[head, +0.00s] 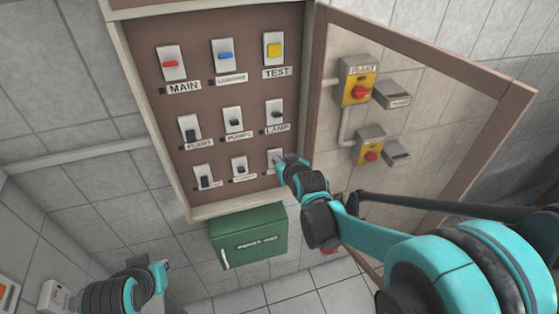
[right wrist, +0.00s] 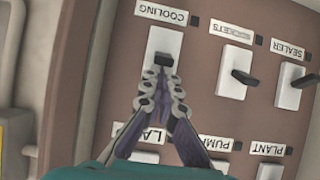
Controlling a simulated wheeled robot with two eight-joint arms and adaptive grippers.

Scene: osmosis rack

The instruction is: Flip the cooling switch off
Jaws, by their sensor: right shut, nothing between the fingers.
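The cooling switch (right wrist: 164,58) is a white plate with a black lever, under the COOLING label (right wrist: 161,12) in the right wrist view, which sees the panel upside down. In the head view its plate (head: 273,156) is at the bottom right of the switch panel, its lever hidden by my right gripper. My right gripper (head: 284,162) is shut and empty. In the right wrist view its fingertips (right wrist: 161,84) are right at the lever; I cannot tell whether they touch. My left gripper (head: 160,268) is low at the left, away from the panel; its fingers are unclear.
The sockets switch (right wrist: 235,72) and sealer switch (right wrist: 295,85) sit beside the cooling switch. The lamp switch (head: 274,112) is above it in the head view. An open glazed door (head: 420,65) stands right of my right gripper. A green box (head: 248,226) hangs below the panel.

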